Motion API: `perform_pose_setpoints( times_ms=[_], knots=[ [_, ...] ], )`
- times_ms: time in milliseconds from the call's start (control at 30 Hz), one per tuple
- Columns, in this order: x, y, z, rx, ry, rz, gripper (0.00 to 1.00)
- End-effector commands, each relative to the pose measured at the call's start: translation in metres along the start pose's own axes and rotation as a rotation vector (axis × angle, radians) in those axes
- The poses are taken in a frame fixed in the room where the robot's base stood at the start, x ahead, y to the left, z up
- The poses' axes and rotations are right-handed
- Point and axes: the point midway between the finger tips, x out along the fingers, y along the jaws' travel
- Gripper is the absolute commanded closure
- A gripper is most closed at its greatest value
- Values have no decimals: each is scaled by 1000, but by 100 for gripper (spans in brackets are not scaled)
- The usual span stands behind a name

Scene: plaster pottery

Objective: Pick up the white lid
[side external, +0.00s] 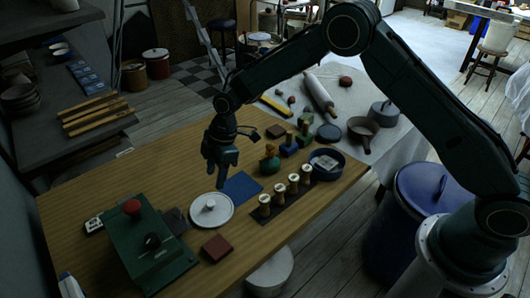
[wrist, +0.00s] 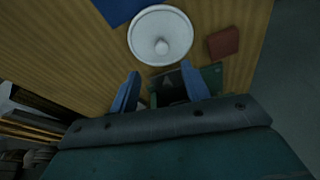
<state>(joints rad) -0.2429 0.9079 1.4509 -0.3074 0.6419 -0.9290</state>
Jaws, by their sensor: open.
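The white lid (side external: 211,209) lies flat on the wooden table, a round disc with a small knob at its centre. In the wrist view the lid (wrist: 160,35) is at the top middle, beyond the fingertips. My gripper (side external: 221,184) is above the table, behind the lid in the side view and apart from it. In the wrist view my gripper (wrist: 160,82) has its two blue fingers spread, with nothing held between them.
A blue square (side external: 242,187) lies right of the lid, and a dark red block (side external: 216,248) in front. A green box with a red knob (side external: 150,250) stands left. Several wooden stamps (side external: 279,194) stand on a dark mat at right. The table's back left is clear.

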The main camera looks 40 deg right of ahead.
Motion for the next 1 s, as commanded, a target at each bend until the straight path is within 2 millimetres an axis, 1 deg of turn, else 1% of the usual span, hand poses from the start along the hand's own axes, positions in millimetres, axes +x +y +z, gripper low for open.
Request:
perform_pose_setpoints(
  times_ms=[33, 100, 200, 300, 400, 733, 867, 1000],
  knots=[
    [10, -1, 0, 0, -2, -3, 53],
    [20, -1, 0, 0, -2, -2, 53],
    [34, -1, 0, 0, -2, -2, 53],
    [43, 0, 0, -1, 0, -1, 53],
    [48, -1, 0, 0, -1, -1, 53],
    [54, -1, 0, 0, -1, -1, 53],
    [65, -2, 0, 0, -1, -2, 53],
    [82, -4, -1, -1, -1, -2, 53]
  ],
)
